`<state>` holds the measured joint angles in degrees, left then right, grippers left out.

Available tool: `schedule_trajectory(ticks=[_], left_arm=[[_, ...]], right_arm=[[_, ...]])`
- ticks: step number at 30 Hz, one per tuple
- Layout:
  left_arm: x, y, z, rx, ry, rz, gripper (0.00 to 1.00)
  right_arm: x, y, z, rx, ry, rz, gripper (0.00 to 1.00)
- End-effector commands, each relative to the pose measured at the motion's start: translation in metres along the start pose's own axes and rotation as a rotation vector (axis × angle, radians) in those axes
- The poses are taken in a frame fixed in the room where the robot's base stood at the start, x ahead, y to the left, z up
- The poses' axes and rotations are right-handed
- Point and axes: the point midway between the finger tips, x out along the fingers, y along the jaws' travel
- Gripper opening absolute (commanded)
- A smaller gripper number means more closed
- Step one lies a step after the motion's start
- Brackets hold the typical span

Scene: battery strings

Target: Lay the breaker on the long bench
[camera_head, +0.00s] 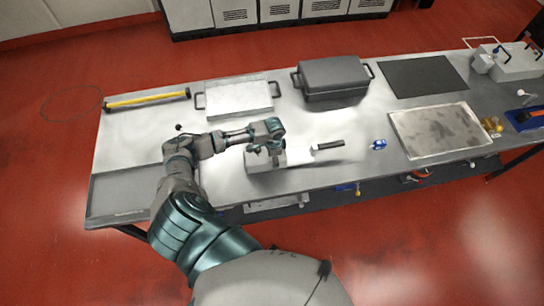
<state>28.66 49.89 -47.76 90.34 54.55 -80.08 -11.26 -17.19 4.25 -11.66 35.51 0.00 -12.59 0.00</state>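The long bench (225,180) runs across the view with a grey metal top. My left gripper (268,152) is over the front part of the bench, left of the middle, at the end of my bent arm. A pale grey block (263,164), possibly the breaker, is directly beneath the gripper, close to the bench's front edge. The gripper hides part of it. I cannot tell whether the fingers grip the block, or whether the block touches the bench top. My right gripper is not in view.
A black-handled tool (328,145) and a small blue item (378,145) lie right of the gripper. Behind stand a silver case (240,97), a dark case (333,78) and a yellow bar (147,98). A dark mat (424,76) and a stained tray (440,129) lie further right.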

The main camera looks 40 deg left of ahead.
Motion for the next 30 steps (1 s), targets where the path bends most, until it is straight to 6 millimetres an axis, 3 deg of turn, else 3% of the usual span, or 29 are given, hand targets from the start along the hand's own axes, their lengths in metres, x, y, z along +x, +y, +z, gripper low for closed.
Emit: schedule_trajectory(ticks=[9,16,17,18,24,30], left_arm=[[0.005,-0.003,0.002,-0.002,0.004,0.002,0.13],[0.009,-0.003,0.002,-0.002,0.004,0.002,0.13],[0.008,-0.003,0.002,-0.002,0.004,0.002,0.90],[0.008,-0.003,0.002,-0.002,0.004,0.001,1.00],[0.008,-0.002,0.001,-0.001,0.001,0.001,1.00],[0.006,-0.002,0.002,-0.001,0.000,0.003,1.00]], right_arm=[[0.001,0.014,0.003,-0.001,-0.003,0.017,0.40],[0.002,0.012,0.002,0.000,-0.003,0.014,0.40],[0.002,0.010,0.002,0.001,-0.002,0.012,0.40],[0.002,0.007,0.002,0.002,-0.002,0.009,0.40],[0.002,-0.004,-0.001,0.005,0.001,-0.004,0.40],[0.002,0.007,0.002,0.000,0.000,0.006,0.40]])
